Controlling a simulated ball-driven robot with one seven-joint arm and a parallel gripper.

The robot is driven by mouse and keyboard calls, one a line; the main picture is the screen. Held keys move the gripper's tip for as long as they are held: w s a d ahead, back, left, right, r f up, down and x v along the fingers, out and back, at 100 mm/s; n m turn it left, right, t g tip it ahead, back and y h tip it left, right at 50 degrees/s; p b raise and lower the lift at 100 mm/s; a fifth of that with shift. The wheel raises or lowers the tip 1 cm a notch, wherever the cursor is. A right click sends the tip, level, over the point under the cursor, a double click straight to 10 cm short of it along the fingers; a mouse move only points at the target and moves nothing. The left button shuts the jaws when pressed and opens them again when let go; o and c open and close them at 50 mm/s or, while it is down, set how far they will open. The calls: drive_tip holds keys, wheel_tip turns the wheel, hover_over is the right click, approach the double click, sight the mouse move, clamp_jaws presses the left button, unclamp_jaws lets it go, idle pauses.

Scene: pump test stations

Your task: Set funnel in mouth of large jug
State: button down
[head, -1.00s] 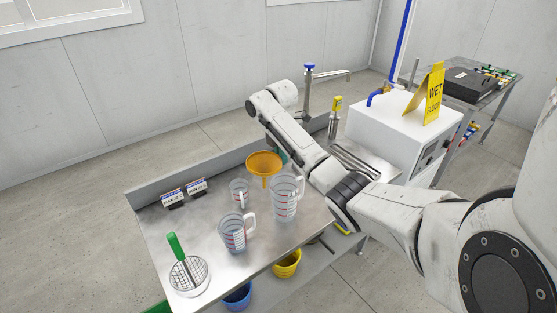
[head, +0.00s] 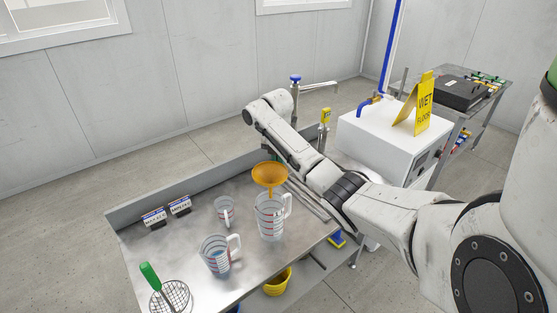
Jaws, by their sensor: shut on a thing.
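The orange funnel (head: 269,174) is upright, wide end up, directly above the large clear jug (head: 270,217) in the head view. Its spout overlaps the jug's rim in the picture; I cannot tell whether the tip is inside the mouth or just above or behind it. The large jug stands upright on the steel bench (head: 187,238), with red marks and a handle on its right. My gripper is not visible; my arm comes in from the right and its end is hidden behind the arm links and funnel.
A medium jug (head: 217,257) and a small jug (head: 224,211) stand left of the large one. A green-handled wire strainer (head: 167,293) is at the front left. A tap (head: 296,95) rises behind my arm.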

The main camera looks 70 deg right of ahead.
wheel_tip(320, 180, down, 10)
drive_tip(key=b, duration=0.7)
drive_tip(key=shift+b, duration=0.4)
idle(0.4)
drive_tip(key=c, duration=0.7)
unclamp_jaws()
drive_tip(key=shift+o, duration=0.2)
drive_tip(key=shift+r, duration=0.1)
drive_tip(key=shift+r+p, duration=3.65)
drive_tip(key=shift+r, duration=0.3)
drive_tip(key=shift+a+f, duration=0.1)
